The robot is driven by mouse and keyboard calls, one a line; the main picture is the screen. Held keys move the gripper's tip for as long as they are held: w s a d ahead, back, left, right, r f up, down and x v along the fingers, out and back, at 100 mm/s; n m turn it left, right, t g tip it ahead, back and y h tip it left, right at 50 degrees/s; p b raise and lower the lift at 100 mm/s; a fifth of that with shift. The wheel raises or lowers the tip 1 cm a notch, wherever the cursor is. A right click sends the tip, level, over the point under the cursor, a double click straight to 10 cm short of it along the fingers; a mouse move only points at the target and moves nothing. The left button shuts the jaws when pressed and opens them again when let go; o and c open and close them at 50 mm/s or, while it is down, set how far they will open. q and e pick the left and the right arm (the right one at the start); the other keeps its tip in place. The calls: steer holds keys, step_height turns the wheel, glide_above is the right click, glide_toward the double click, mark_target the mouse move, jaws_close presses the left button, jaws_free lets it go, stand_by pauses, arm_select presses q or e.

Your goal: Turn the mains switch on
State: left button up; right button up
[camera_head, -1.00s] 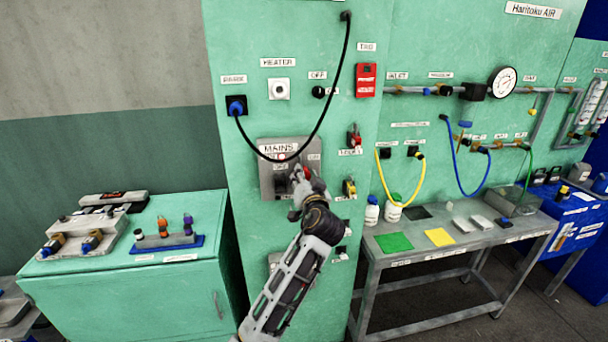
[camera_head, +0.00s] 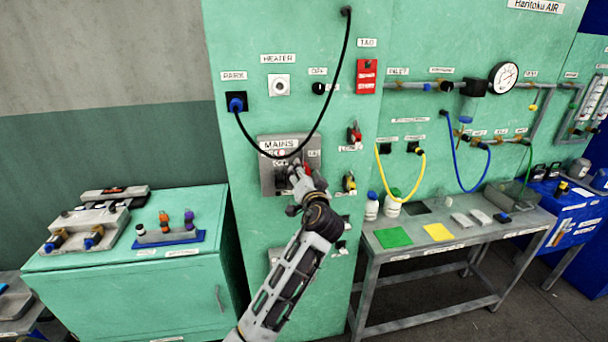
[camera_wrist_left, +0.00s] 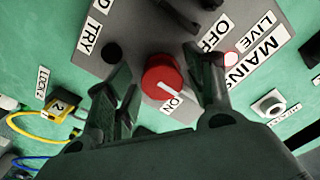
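The mains switch is a red round knob (camera_wrist_left: 163,78) on a grey panel (camera_wrist_left: 120,22) in the left wrist view. A white line on its face runs toward the side where the ON label (camera_wrist_left: 172,104) is. The OFF label (camera_wrist_left: 213,36) is on the other side. My left gripper (camera_wrist_left: 165,92) is open, with one finger on each side of the knob; I cannot tell whether they touch it. In the head view my left gripper (camera_head: 297,174) is at the MAINS panel (camera_head: 267,183) and largely hides the knob. My right gripper is not in view.
A black cable (camera_head: 322,112) hangs in a loop across the top of the panel. A grey bench (camera_head: 465,238) stands at right, a green cabinet (camera_head: 130,282) at left.

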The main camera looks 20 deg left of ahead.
arm_select(q)
steer(key=v, duration=1.2)
stand_by(0.5)
stand_by(0.4)
